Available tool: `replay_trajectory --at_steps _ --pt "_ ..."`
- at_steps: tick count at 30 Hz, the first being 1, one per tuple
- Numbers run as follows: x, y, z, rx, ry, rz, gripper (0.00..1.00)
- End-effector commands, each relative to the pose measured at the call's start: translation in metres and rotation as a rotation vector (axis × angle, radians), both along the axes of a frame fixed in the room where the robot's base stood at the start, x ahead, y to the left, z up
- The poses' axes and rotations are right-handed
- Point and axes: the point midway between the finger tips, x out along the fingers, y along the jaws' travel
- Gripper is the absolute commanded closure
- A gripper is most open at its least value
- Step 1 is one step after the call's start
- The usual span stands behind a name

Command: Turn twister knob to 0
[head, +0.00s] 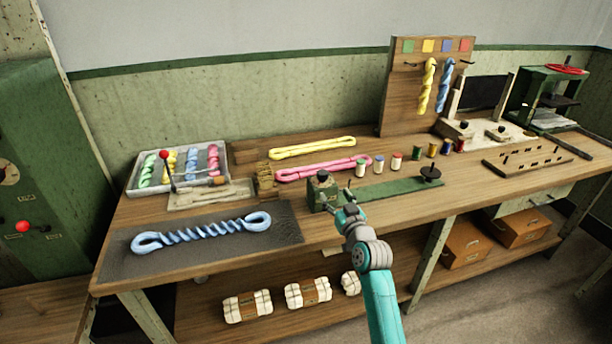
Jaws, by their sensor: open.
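The twister looks like the green device on the workbench, with a green box (318,198) at its left end, a long green base strip (395,188) and a dark round part (430,173) at its right end. A dark knob (323,176) sits on top of the green box. Its marks and setting are too small to read. My gripper (338,208) is open at the box's front right side, just below the knob in the picture. I cannot tell whether it touches the box. My gripper and wrist hide part of the box's front and the strip's near edge.
A twisted blue skein (202,233) lies on a dark mat (125,262) to the left. Pink (318,170) and yellow skeins (312,148) lie behind the twister. Several thread spools (397,161) stand close behind its strip. A tray (215,147) holds coloured skeins at the back left.

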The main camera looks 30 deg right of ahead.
Motion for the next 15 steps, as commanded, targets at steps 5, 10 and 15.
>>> replay_trajectory --at_steps 5,10,15 --pt "0.010 -0.006 0.005 -0.002 -0.001 0.000 0.36" --pt "0.031 -0.012 0.006 -0.003 -0.002 0.000 0.36" --pt "0.060 -0.020 0.006 -0.003 -0.002 0.000 0.36"
